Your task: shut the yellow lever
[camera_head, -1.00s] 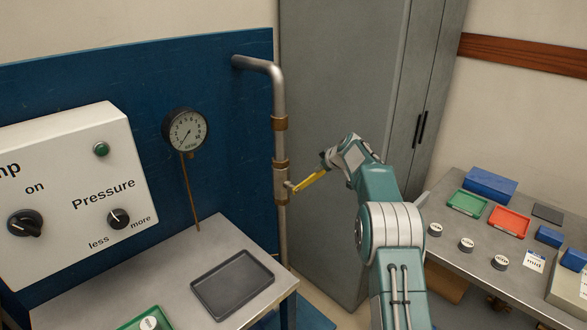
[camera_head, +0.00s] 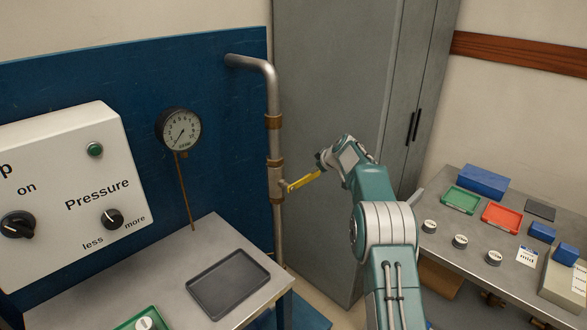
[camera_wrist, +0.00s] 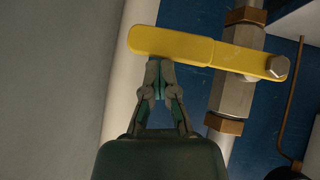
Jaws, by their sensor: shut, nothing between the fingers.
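The yellow lever (camera_head: 304,181) sticks out sideways to the right from a valve (camera_head: 277,183) on the vertical metal pipe. In the wrist view the lever (camera_wrist: 200,49) lies across the top, with its pivot bolt at the right on the valve body (camera_wrist: 236,90). My gripper (camera_head: 322,163) is at the lever's free end. In the wrist view my gripper (camera_wrist: 159,66) is shut, its fingertips at the lever's lower edge near the free end. Nothing is between the fingers. I cannot tell whether the fingertips touch the lever.
A tall grey cabinet (camera_head: 335,90) stands behind the lever. A pressure gauge (camera_head: 180,130) and a control box (camera_head: 65,200) are at the left, above a bench with a dark tray (camera_head: 228,284). A second table (camera_head: 475,240) with trays and small parts stands at the right.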

